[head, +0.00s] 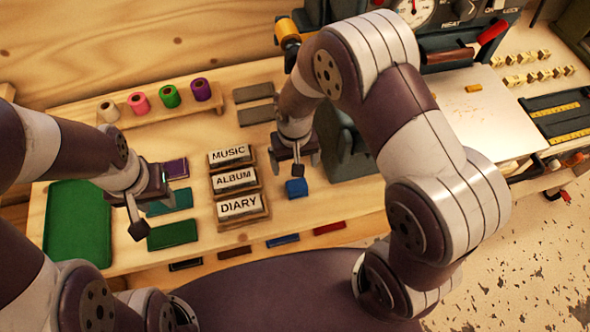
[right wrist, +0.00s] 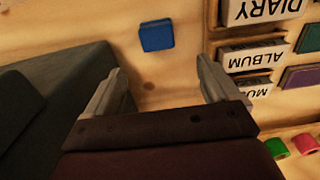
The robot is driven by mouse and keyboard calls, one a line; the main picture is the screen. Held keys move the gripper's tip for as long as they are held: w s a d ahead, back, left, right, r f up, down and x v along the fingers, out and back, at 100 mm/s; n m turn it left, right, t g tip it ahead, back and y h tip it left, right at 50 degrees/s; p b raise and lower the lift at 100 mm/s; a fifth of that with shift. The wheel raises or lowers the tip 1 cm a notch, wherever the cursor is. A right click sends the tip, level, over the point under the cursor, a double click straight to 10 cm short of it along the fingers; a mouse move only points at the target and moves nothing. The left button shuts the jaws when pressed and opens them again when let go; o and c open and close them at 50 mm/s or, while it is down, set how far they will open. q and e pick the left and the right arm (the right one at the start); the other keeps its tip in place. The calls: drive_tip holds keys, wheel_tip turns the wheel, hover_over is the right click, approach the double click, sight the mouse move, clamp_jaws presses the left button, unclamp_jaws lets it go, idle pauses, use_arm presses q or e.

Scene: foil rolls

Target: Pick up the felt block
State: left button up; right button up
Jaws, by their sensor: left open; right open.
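A small blue block (head: 296,188), which I take to be the felt block, lies on the wooden table. It also shows in the right wrist view (right wrist: 156,36), beyond the fingertips and between their lines. My right gripper (head: 296,167) is open and empty, just behind the block in the head view. Its two spread fingers also show in the right wrist view (right wrist: 158,72); nothing is between them. My left gripper (head: 154,213) is open over the coloured pads at the left, apart from the block.
A wooden rack with MUSIC, ALBUM and DIARY labels (head: 239,206) stands left of the block. A dark grey machine (head: 345,150) is close on its right. Foil rolls (head: 170,96) stand at the back left. A green mat (head: 75,222) lies far left.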

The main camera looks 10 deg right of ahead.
sight(297, 185)
drive_tip(key=f, duration=0.2)
drive_tip(key=s+a+f, duration=0.1)
drive_tip(key=shift+s+f, duration=0.1)
drive_tip(key=shift+f, duration=0.1)
drive_tip(key=f, duration=0.3)
drive_tip(key=d+f, duration=0.1)
drive_tip(key=f, duration=0.2)
drive_tip(key=shift+d+f+p, duration=0.15)
drive_tip(key=shift+f+p, duration=0.1)
drive_tip(key=shift+p, duration=0.05)
drive_tip(key=shift+f, duration=0.3)
drive_tip(key=c, duration=1.1)
drive_tip(key=shift+o, duration=0.2)
